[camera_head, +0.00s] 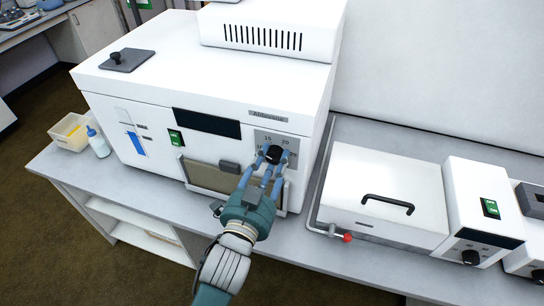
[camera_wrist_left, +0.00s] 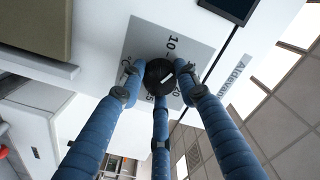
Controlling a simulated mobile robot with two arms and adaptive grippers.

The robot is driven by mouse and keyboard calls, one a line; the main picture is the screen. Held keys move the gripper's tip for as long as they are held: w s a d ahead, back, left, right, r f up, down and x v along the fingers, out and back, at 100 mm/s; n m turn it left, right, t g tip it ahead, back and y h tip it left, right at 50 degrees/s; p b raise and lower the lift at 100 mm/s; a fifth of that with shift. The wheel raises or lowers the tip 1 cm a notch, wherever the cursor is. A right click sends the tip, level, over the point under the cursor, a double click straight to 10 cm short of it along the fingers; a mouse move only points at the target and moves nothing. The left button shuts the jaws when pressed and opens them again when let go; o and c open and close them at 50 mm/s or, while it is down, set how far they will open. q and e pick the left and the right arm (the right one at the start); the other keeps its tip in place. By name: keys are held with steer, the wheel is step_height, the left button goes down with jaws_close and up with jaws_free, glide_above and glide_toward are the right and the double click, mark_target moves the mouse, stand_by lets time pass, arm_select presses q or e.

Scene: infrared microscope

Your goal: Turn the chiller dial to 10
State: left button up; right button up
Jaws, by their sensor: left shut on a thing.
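The chiller (camera_head: 190,100) is a large white box on the bench with a grey dial plate (camera_head: 291,160) at its front right. The black chiller dial (camera_head: 273,154) sits on that plate and also shows in the left wrist view (camera_wrist_left: 158,76). My left gripper (camera_head: 272,160) has its blue fingers shut around the dial, also seen in the left wrist view (camera_wrist_left: 160,85). A short white mark shows on the dial face. Numbers surround the dial, but fingers cover some, so I cannot tell its exact setting. My right gripper is not in view.
A white lidded unit (camera_head: 385,190) with a black handle and a red-tipped valve (camera_head: 347,238) stands to the right of the chiller. A bottle (camera_head: 98,143) and small tray (camera_head: 62,133) stand at the left bench end. A dark panel (camera_head: 206,122) is above left of the dial.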

arm_select(q)
steer(key=n+p, duration=0.2)
steer(key=n, duration=0.3)
steer(key=shift+n, duration=0.3)
stand_by(0.4)
steer(key=o, duration=1.1)
steer(key=shift+o, duration=0.2)
steer(key=shift+s, duration=0.2)
steer(key=v, duration=1.1)
steer(key=shift+s, duration=0.3)
steer(key=shift+a, duration=0.15)
